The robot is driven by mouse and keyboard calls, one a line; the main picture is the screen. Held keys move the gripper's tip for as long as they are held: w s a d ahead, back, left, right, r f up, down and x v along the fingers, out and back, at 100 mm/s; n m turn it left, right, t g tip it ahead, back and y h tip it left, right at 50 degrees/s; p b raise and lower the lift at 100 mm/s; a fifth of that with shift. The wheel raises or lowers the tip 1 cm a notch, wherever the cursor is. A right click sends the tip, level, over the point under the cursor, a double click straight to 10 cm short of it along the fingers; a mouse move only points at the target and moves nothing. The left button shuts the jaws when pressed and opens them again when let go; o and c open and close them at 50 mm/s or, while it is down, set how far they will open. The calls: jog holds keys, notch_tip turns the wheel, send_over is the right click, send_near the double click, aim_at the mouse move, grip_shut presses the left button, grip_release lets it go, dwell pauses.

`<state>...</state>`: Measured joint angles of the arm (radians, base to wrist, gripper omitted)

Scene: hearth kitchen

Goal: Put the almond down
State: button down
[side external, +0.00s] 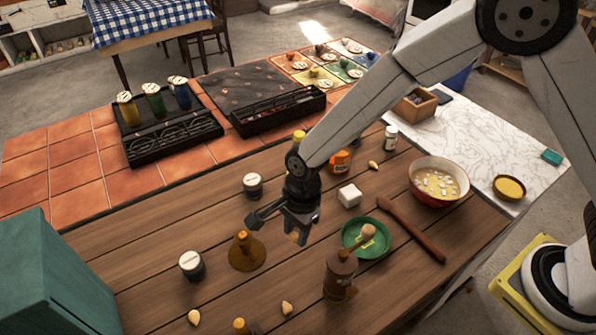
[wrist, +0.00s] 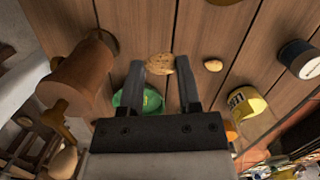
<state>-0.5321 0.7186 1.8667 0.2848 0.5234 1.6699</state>
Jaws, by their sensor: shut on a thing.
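My gripper (side external: 292,228) hangs over the middle of the wooden tabletop, pointing down. Its two fingers are shut on an almond, seen as a tan lump at the fingertips (side external: 296,236). In the wrist view the held almond (wrist: 160,64) sits between the tips of my gripper (wrist: 162,72) and looks larger than a loose almond (wrist: 213,66) on the wood. The held almond appears above the boards; the exact height is hard to tell.
A green bowl (side external: 350,238) stands right of my gripper, with a white block (side external: 349,195) behind it. A wooden spoon (side external: 415,232) and red bowl (side external: 463,190) lie further right.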

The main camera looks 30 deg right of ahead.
jog(key=shift+w+d, duration=0.1)
dwell(0.3)
jog(key=w+d+r+m, duration=0.1)
jog(key=w+d+m, duration=0.15)
jog(key=d, duration=0.75)
jog(key=w+d+m+t, duration=0.1)
jog(key=d+m, duration=0.3)
jog(key=d, duration=0.6)
jog(key=w+d+r+m, duration=0.1)
jog(key=d+m, duration=0.3)
jog(key=d, duration=0.6)
jog(key=s+d+m, duration=0.3)
jog(key=s+d, duration=0.2)
jog(key=d, duration=0.3)
jog(key=s+d+r+m+h, duration=0.1)
jog(key=s+d+m, duration=0.2)
jog(key=s+d, duration=0.2)
jog(key=s+d+m+t, duration=0.1)
jog(key=s+d+m, duration=0.2)
jog(key=s+d, duration=0.3)
jog(key=d, duration=0.5)
jog(key=shift+d+r+m+h, duration=0.15)
jog(key=shift+d+m+h, duration=0.2)
jog(key=shift+h, duration=0.05)
jog(key=shift+w, duration=0.1)
